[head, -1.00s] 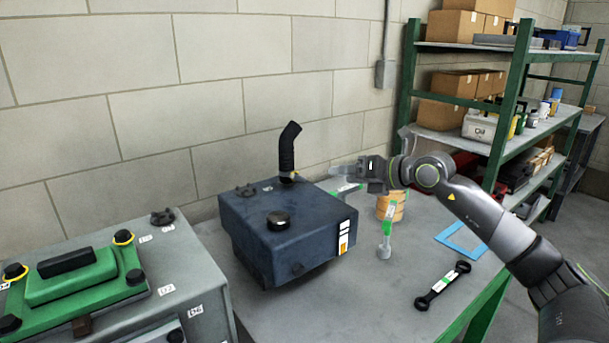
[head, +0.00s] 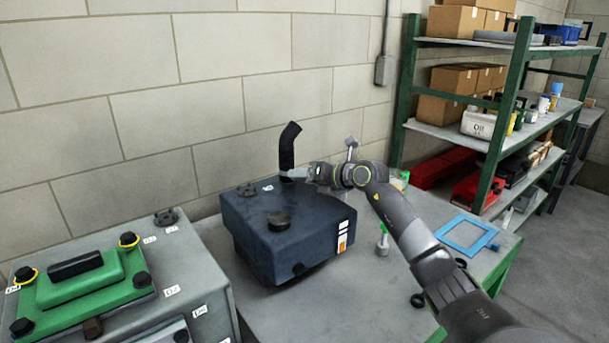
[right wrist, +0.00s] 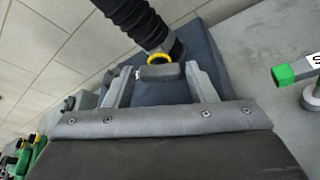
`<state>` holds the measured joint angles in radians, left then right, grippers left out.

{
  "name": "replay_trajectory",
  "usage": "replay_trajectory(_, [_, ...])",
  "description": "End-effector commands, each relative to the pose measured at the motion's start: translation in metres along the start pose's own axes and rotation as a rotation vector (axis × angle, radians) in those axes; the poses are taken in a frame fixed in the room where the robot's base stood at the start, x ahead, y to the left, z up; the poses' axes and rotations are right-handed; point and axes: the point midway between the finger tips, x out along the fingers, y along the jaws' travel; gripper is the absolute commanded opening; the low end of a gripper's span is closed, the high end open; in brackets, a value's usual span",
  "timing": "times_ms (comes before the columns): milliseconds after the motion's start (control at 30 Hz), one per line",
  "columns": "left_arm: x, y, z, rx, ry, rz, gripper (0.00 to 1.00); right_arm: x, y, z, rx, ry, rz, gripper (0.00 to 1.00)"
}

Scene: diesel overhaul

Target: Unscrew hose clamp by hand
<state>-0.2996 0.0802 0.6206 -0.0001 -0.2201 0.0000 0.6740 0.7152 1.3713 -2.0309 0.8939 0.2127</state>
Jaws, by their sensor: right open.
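A black bent hose (head: 288,148) stands upright from the back of a dark blue tank (head: 262,222). In the right wrist view the ribbed hose (right wrist: 138,18) ends at the tank, with a yellow ring (right wrist: 158,58) around its base. A grey block (right wrist: 160,73) sits just below the ring in the picture. My right gripper (head: 292,174) is at the hose base from the right. In the right wrist view its fingers (right wrist: 155,76) are apart, one on each side of the grey block. I cannot tell whether they touch it. My left gripper is not in view.
A black cap (head: 279,221) sits on the tank. A grey machine with a green cover (head: 75,277) stands at left. A green-tipped tool (head: 382,243) stands on the table. A blue frame (head: 466,236) lies at the right edge. Shelves (head: 510,90) stand behind.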

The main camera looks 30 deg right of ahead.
Motion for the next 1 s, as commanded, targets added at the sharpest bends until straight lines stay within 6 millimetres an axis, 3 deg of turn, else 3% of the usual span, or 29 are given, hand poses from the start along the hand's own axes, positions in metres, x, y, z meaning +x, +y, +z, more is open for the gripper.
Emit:
replay_trajectory(367, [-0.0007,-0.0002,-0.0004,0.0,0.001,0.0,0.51,0.0046,0.0,-0.0005,0.0,0.0,0.0,0.5])
replay_trajectory(600, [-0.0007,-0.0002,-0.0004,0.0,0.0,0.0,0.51,0.0044,-0.0001,-0.0004,0.0,0.0,0.0,0.19])
replay_trajectory(1000, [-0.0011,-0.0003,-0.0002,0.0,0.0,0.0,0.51,0.0043,0.0019,-0.0003,-0.149,0.0,-0.061,0.19])
